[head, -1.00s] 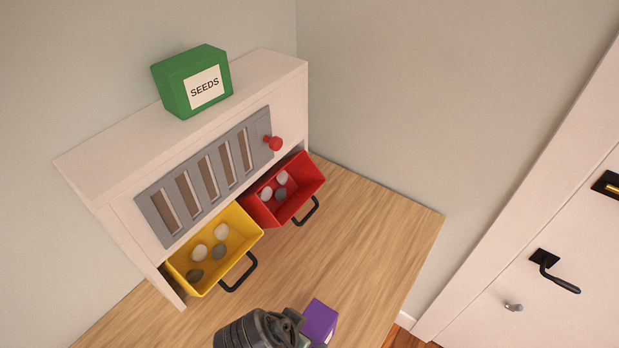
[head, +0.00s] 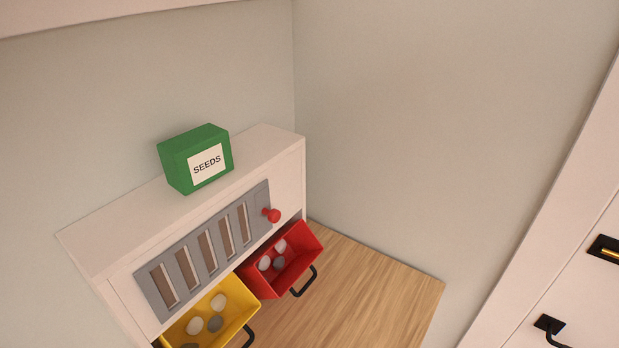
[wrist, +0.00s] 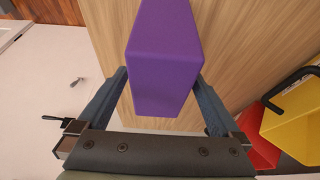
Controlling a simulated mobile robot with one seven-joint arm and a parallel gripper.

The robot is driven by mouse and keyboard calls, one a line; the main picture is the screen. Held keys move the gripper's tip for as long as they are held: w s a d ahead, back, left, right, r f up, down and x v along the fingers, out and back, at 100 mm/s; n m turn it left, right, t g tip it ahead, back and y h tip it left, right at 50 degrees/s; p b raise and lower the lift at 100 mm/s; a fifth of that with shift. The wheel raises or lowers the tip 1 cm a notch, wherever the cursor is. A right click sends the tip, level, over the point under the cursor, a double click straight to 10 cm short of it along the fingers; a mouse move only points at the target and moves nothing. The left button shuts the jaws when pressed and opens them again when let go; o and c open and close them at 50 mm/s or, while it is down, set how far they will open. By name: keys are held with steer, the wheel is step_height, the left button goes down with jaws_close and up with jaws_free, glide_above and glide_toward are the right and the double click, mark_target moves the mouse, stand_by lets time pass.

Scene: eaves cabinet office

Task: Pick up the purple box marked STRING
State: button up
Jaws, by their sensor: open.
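A purple box (wrist: 163,58) lies in the middle of the wrist view, over the wooden table top (wrist: 112,24). No STRING marking shows on the faces in sight. My gripper (wrist: 162,84) is open, with one finger on each side of the box's near part. Whether the fingers touch the box I cannot tell. The box and my gripper are out of the head view now.
A white cabinet (head: 95,245) bears a green SEEDS box (head: 185,165). Its yellow drawer (head: 245,302) and red drawer (head: 308,240) stand open with stones inside. Table to the right of the red drawer is clear (head: 385,290). A white door with a black handle (head: 550,325) is at right.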

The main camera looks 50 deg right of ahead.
steer(key=shift+f, duration=0.25)
stand_by(0.3)
steer(key=c, duration=1.6)
